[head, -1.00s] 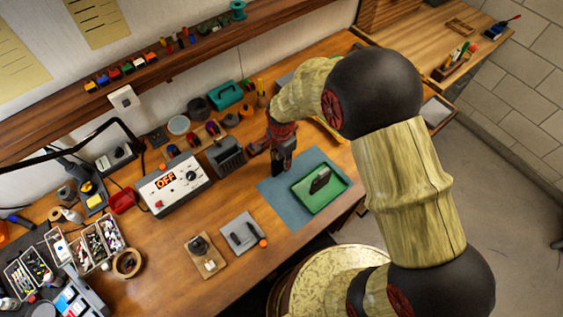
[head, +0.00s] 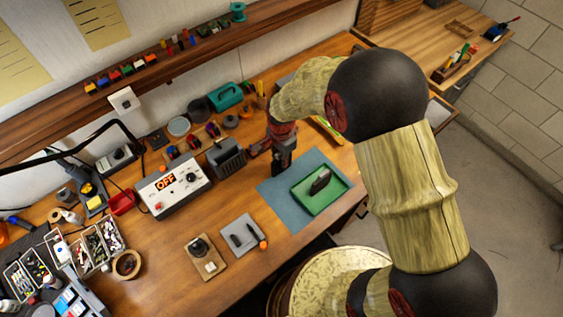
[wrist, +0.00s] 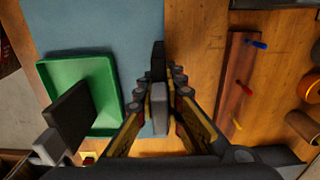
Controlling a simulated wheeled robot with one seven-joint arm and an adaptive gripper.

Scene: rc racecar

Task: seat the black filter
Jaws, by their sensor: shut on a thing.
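My gripper (head: 280,168) is over the bench by the left edge of the blue-grey mat (head: 281,205). In the wrist view my gripper (wrist: 159,100) is shut on a thin dark piece with a grey block at its near end, seen edge-on; I take it as the black filter (wrist: 158,60). Its faces are hidden from this angle. A second black slab (head: 320,181) leans in the green tray (head: 318,205), on the mat. That slab also shows in the wrist view (wrist: 71,112), with a grey piece at its lower end.
A dark ribbed box (head: 227,158) stands left of my gripper, beside a white control box (head: 172,188) reading OFF. A wooden rack (wrist: 237,85) with coloured-handled tools lies to the right in the wrist view. A grey pad (head: 241,236) and brown board (head: 205,258) lie at front left.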

